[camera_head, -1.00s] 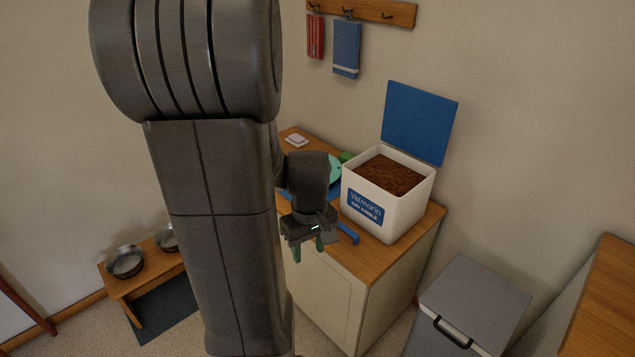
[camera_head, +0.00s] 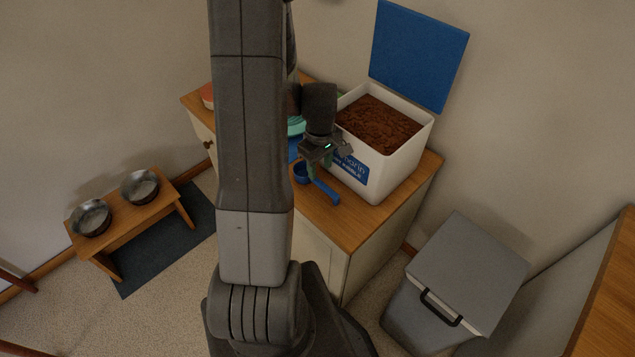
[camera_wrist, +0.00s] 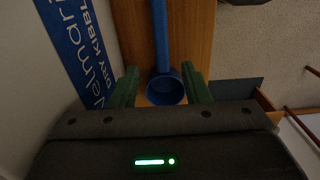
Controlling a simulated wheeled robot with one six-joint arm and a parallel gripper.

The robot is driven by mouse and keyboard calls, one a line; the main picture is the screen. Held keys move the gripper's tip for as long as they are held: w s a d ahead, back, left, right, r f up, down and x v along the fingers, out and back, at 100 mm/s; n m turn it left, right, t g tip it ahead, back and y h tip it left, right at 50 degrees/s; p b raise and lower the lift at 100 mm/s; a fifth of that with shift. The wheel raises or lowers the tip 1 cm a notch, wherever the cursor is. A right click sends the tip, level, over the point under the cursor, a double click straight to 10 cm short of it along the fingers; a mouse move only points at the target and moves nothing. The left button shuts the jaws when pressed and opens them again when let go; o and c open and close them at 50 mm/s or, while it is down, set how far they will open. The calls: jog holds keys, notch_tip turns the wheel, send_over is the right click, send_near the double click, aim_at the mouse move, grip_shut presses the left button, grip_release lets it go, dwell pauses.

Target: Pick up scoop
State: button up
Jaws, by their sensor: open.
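The blue scoop (camera_head: 322,190) lies on the wooden top of a cabinet, in front of the white kibble box. Its round cup is toward the left and its handle runs to the lower right. In the wrist view, the scoop's cup (camera_wrist: 165,89) shows between the two green fingers, with the handle running up the picture. My gripper (camera_head: 318,166) is over the cup end of the scoop. In the wrist view my gripper (camera_wrist: 160,88) is open, with a finger on each side of the cup. I cannot tell how far above the cup the fingertips are.
The white kibble box (camera_head: 402,167), full of brown kibble, stands close behind the scoop with its blue lid (camera_head: 418,52) raised. A grey bin (camera_head: 466,270) stands right of the cabinet (camera_head: 315,248). A low bench (camera_head: 130,222) with two metal bowls is at left.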

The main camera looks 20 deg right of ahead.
aim_at(319, 182)
jog(key=shift+s+a+f, duration=0.1)
jog(key=shift+a+f, duration=0.05)
jog(key=shift+f, duration=3.4)
grip_shut()
